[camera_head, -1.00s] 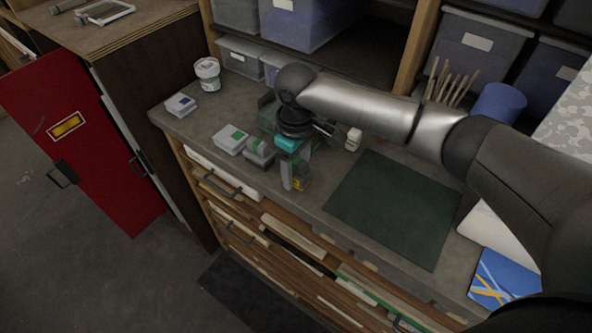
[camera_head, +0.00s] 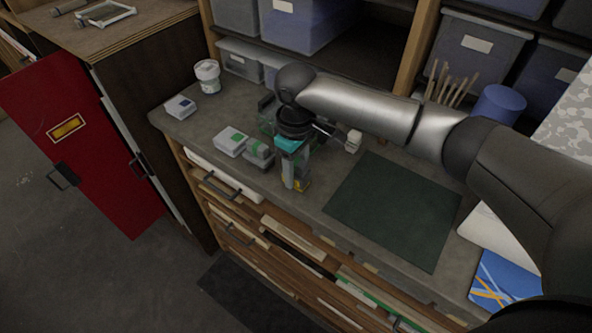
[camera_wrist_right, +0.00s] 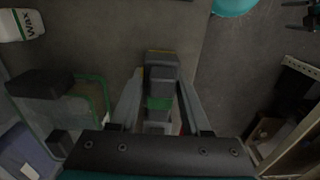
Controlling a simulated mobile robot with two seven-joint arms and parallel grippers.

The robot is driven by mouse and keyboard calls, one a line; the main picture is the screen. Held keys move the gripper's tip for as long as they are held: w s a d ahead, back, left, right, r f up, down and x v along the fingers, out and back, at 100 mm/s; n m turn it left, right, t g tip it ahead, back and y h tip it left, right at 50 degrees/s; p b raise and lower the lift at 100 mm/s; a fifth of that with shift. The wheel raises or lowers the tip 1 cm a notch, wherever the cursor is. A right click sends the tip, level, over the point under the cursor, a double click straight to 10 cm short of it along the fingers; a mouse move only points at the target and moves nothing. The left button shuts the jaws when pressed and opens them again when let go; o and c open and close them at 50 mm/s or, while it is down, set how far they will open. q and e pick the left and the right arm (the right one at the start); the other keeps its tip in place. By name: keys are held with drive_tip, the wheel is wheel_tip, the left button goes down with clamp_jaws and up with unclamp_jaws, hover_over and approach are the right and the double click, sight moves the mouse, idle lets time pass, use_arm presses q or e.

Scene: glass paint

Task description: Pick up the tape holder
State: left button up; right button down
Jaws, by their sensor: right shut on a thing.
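The tape holder (camera_head: 304,184), a small dark grey piece with a yellow edge, stands near the front edge of the worktop and is largely hidden by my right gripper. My right gripper (camera_head: 294,182) points down over it with its fingers on either side. In the right wrist view the dark grey block with a green band and yellow edge (camera_wrist_right: 161,73) sits between the fingers of my right gripper (camera_wrist_right: 160,95), which is shut on it. I cannot tell whether it is clear of the worktop. My left gripper is not in view.
A dark green mat (camera_head: 393,209) lies clear on the right. A white tub (camera_head: 208,76) stands at the back left.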

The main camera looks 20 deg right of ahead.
sight(296, 161)
wheel_tip(296, 161, up, 20)
drive_tip(key=p, duration=0.1)
drive_tip(key=shift+f+p, duration=0.15)
drive_tip(key=shift+p, duration=0.25)
drive_tip(key=c, duration=0.9)
unclamp_jaws()
clamp_jaws()
drive_tip(key=shift+f, duration=0.1)
